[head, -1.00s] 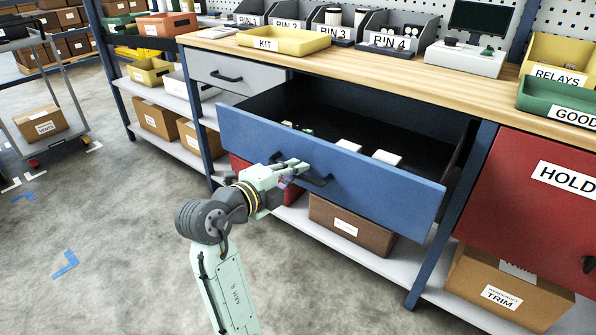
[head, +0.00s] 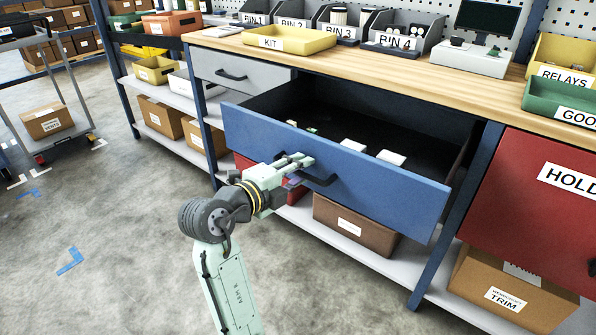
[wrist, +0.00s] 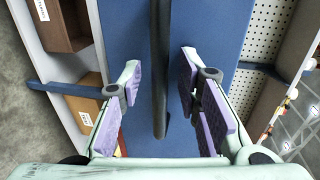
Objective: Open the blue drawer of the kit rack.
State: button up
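The blue drawer (head: 335,165) is pulled well out of the rack under the wooden worktop, and its dark inside shows. A few small pale items (head: 390,157) lie in it. Its dark bar handle (head: 322,181) is on the front. My gripper (head: 303,170) is at the left end of the handle. In the wrist view, the handle (wrist: 160,60) runs between the two purple-padded fingers of my gripper (wrist: 161,82). A gap shows on each side of the handle, so the fingers are open around it and not pressed on it.
A grey drawer (head: 232,73) is shut at the left. A red HOLD panel (head: 520,205) is at the right. Brown boxes (head: 355,225) stand on the shelf below the blue drawer. Open floor (head: 120,215) lies to the left and front.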

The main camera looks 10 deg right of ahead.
jog(key=v, duration=1.1)
jog(key=shift+s+a, duration=0.2)
jog(key=shift+a, duration=0.15)
jog(key=shift+r, duration=0.1)
